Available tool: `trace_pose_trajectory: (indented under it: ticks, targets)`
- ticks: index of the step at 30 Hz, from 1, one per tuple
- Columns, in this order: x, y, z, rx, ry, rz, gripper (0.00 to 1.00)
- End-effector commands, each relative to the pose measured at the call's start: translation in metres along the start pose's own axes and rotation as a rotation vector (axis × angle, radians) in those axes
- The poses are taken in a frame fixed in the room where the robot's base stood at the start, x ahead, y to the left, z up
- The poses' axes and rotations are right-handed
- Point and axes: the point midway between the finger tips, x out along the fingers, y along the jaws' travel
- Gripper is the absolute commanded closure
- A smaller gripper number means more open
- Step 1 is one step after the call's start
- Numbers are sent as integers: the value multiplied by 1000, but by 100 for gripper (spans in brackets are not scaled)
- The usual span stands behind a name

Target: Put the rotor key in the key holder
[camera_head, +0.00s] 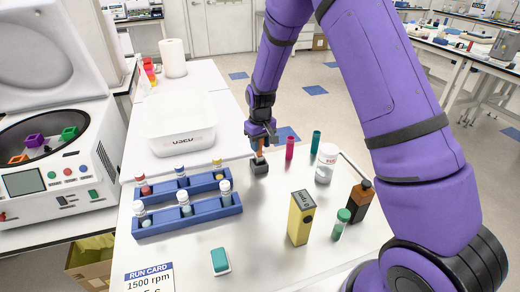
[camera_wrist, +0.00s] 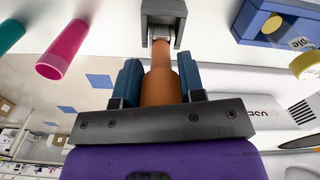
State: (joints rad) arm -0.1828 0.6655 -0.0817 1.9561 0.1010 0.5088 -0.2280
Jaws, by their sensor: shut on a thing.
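My gripper (camera_wrist: 160,68) is shut on the handle, with one teal finger on each side. In the head view my gripper (camera_head: 260,138) points down above the dark grey key holder (camera_head: 259,168), and a bit of the orange key (camera_head: 259,149) shows between them. In the wrist view the key's shaft end meets the opening of the grey holder (camera_wrist: 178,10). How deep the shaft sits in it is hidden.
A blue tube rack (camera_head: 190,215) with several capped vials stands left of the holder. A white bin (camera_head: 180,125) is behind it. A pink tube (camera_head: 290,148) and a teal tube (camera_head: 315,140) stand close on the right. A yellow box (camera_head: 300,220) is in front.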

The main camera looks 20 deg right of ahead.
Motion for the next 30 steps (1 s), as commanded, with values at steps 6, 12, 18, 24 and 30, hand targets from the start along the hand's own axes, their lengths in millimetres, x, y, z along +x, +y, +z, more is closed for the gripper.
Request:
trace_pose_trajectory:
  ticks: [6, 12, 18, 24, 30]
  targets:
    - [24, -5, 8, -4, -22, -5, 100]
    - [25, -6, 8, -6, -23, -6, 38]
    - [25, -7, 8, -7, -23, -7, 38]
    - [18, -8, 7, -8, -22, -7, 38]
    - [-13, -7, 7, -7, -21, -7, 38]
